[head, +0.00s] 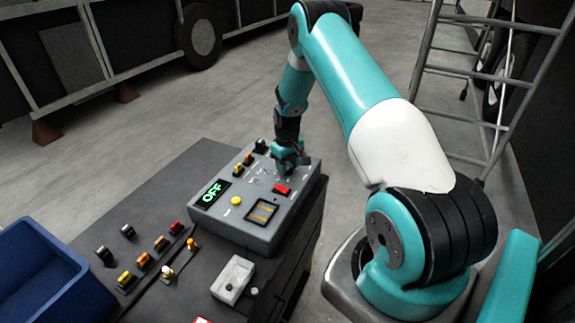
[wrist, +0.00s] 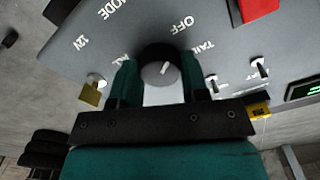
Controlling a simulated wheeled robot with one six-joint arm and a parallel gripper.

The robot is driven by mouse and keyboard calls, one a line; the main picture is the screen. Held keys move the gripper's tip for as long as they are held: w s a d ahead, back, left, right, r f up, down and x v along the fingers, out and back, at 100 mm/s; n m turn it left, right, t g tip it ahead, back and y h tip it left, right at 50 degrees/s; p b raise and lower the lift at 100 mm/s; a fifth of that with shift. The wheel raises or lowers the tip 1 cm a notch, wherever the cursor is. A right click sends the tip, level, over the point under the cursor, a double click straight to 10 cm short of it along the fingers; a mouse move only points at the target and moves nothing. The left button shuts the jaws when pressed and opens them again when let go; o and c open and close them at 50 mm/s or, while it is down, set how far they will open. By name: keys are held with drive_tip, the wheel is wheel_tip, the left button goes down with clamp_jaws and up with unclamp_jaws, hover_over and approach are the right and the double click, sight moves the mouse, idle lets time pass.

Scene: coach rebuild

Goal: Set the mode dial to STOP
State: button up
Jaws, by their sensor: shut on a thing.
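The mode dial (wrist: 156,72) is a dark round knob with a white mark on the grey control box (head: 232,232). In the wrist view its mark tilts up and right, roughly toward the printed word OFF. My gripper (wrist: 157,80) has one finger on each side of the dial and is shut on it. The head view shows my gripper (head: 287,166) down on the box's far right part, hiding the dial. The box's display (head: 212,194) reads OFF in green. TAIL is printed right of the dial; a label on the left is partly hidden. I cannot see a STOP label.
A red button (head: 282,189), a yellow button (head: 236,201) and a dark window (head: 262,211) are on the box. Small switches stand near the dial. Several loose parts, a pale grey box (head: 233,279) and a blue bin (head: 38,272) are on the bench. A ladder (head: 484,75) stands right.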

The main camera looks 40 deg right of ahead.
drive_tip(key=shift+m, duration=0.3)
drive_tip(key=m+b, duration=0.3)
drive_tip(key=shift+f+m, duration=0.15)
drive_tip(key=shift+m, duration=0.15)
drive_tip(key=m+b, duration=0.2)
drive_tip(key=m, duration=0.3)
drive_tip(key=shift+b, duration=0.4)
drive_tip(key=m+b, duration=0.1)
drive_tip(key=m, duration=0.4)
drive_tip(key=shift+m+b, duration=0.4)
drive_tip(key=m, duration=0.2)
drive_tip(key=m+b, duration=0.1)
drive_tip(key=m, duration=0.1)
drive_tip(key=shift+r+m, duration=0.2)
drive_tip(key=shift+m, duration=0.1)
drive_tip(key=o, duration=0.9)
